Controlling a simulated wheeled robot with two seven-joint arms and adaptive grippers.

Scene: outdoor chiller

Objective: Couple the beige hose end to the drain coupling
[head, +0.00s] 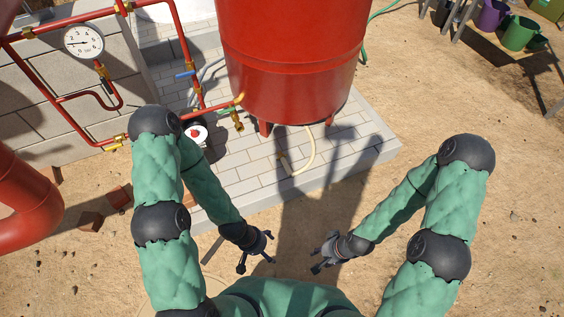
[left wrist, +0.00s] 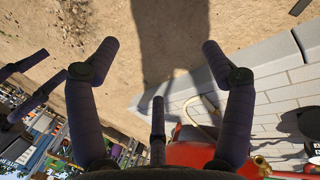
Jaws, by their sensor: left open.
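The beige hose (head: 312,155) comes out from under the red tank and curves across the paved pad. The hose also shows in the left wrist view (left wrist: 212,107). My left gripper (head: 262,252) is open and empty over the dirt in front of the pad; its spread fingers fill the left wrist view (left wrist: 160,46). My right gripper (head: 320,254) looks open and empty beside it.
The red tank (head: 292,60) stands on the pad (head: 262,178). Red pipes with a gauge (head: 84,41) and valves stand at the left, beside a block wall (head: 60,110). Bricks (head: 92,220) lie on the dirt.

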